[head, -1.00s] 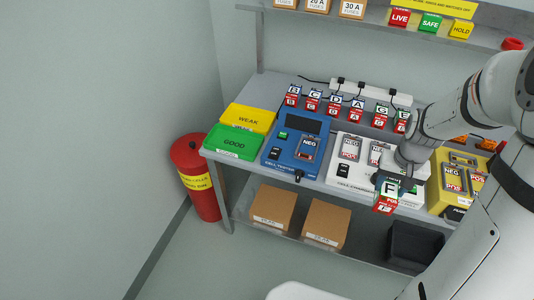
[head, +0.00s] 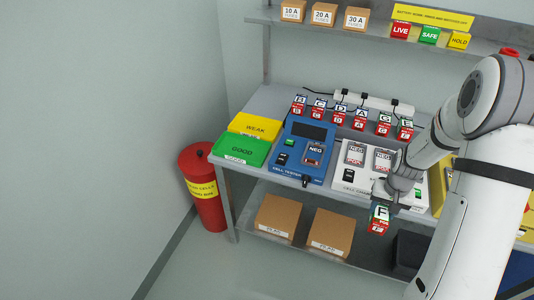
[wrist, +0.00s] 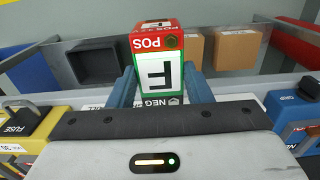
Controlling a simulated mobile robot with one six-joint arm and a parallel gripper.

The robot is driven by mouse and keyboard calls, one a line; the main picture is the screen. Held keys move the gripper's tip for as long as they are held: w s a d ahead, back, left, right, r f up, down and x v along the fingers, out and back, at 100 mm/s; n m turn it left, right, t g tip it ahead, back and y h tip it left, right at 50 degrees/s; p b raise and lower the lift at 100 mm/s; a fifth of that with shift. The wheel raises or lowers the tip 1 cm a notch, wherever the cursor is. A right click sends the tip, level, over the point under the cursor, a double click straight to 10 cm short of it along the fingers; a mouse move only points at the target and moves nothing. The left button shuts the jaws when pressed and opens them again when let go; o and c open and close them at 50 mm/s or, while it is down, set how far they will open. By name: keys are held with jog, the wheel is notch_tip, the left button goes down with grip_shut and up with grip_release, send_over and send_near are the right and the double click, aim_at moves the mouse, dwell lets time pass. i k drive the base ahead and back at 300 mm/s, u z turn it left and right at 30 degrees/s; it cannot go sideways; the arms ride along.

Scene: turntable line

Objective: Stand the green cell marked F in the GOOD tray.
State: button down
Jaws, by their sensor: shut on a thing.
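The green cell marked F (head: 380,218) has a white label and a red POS end. My gripper (head: 381,204) is shut on it and holds it in the air in front of the bench edge, red end down in the head view. In the wrist view the cell (wrist: 158,72) sits between the two blue fingers of my gripper (wrist: 160,88). The green GOOD tray (head: 240,148) lies at the left end of the bench, well left of my gripper. Its inside is hard to make out.
The yellow WEAK tray (head: 255,125) is behind the GOOD tray. The blue cell tester (head: 290,160) and white charger (head: 350,182) stand between the trays and my gripper. Several lettered cells (head: 340,115) stand at the back. A red bin (head: 205,195) is left of the bench.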

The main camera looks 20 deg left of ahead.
aim_at(242, 151)
jog(key=k, duration=1.6)
jog(key=u, duration=1.45)
jog(key=i, duration=2)
jog(key=z, duration=1.4)
jog(key=k, duration=0.35)
jog(key=u, duration=0.1)
